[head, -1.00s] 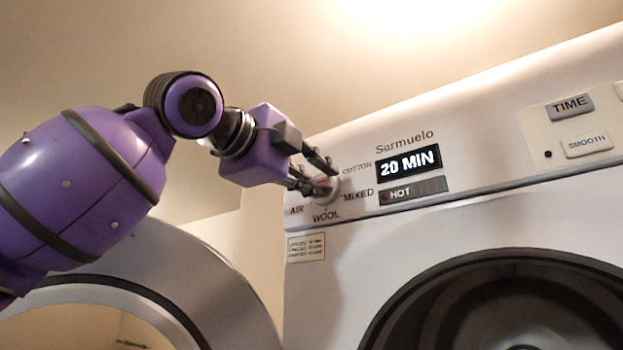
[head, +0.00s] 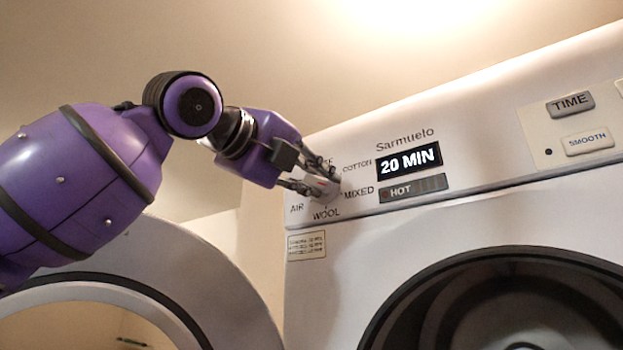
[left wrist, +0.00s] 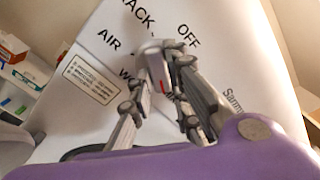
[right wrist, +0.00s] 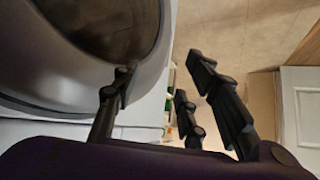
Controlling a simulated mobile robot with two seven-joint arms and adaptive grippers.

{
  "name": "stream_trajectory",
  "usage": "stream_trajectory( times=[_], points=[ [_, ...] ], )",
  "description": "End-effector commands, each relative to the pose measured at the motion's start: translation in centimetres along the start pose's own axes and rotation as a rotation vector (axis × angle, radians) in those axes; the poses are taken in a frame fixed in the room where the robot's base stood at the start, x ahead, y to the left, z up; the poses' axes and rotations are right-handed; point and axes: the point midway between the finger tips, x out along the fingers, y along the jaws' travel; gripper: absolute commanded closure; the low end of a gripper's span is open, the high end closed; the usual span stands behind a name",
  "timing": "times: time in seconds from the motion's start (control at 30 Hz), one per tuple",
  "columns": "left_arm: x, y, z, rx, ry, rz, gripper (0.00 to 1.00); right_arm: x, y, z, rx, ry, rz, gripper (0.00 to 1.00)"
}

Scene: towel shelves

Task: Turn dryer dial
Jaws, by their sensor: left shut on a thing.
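The dryer dial (head: 327,190) is a light round knob at the left end of the dryer's white control panel, ringed by labels including AIR, WOOL, MIXED and COTTON. My left gripper (head: 321,180) has its dark fingers on either side of it. In the left wrist view the dial's raised grip (left wrist: 154,60) sits between the fingers (left wrist: 160,68), and a red mark on it faces the lower side, near WOOL and a partly covered label. The fingers hide part of the dial. My right gripper (right wrist: 160,85) is empty, its fingers spread apart.
The display (head: 408,160) reads 20 MIN, with a HOT indicator (head: 414,189) below. TIME (head: 570,104) and SMOOTH (head: 587,142) buttons are to the right. A round door (head: 225,265) stands open at the left. The right wrist view shows a round opening (right wrist: 105,25) beside my right gripper.

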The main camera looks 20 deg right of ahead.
Motion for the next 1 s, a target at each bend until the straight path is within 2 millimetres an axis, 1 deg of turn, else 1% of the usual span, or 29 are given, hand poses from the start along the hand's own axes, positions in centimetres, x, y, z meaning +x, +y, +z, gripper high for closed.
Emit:
stream_trajectory(
  times=[0.27,0.3,0.4,0.43,0.77,0.87,1.0],
  points=[
    [0.1,0.2,-0.1,-0.001,0.004,0.004,1.00,0.0,0.0,0.0,0.000,-0.001,0.000,0.60],
    [0.1,0.2,-0.1,-0.001,0.004,0.004,0.79,0.0,0.0,0.0,0.000,-0.001,0.000,0.60],
    [0.1,0.2,-0.1,-0.001,0.003,0.003,0.66,0.0,0.0,0.0,0.000,-0.001,0.000,0.60],
    [0.1,0.1,-0.1,-0.001,0.003,0.003,0.64,0.0,0.0,0.0,0.000,-0.001,0.000,0.60],
    [-0.2,0.1,0.0,-0.001,0.000,0.001,0.64,0.0,0.0,-0.1,0.003,0.002,0.001,0.60],
    [-1.1,0.0,0.1,0.000,-0.001,0.000,0.64,0.0,0.0,-0.1,0.002,0.002,0.001,0.60],
    [-3.8,0.0,0.1,0.001,-0.002,-0.001,0.64,0.0,0.0,0.0,0.002,0.001,0.001,0.60]
  ],
)
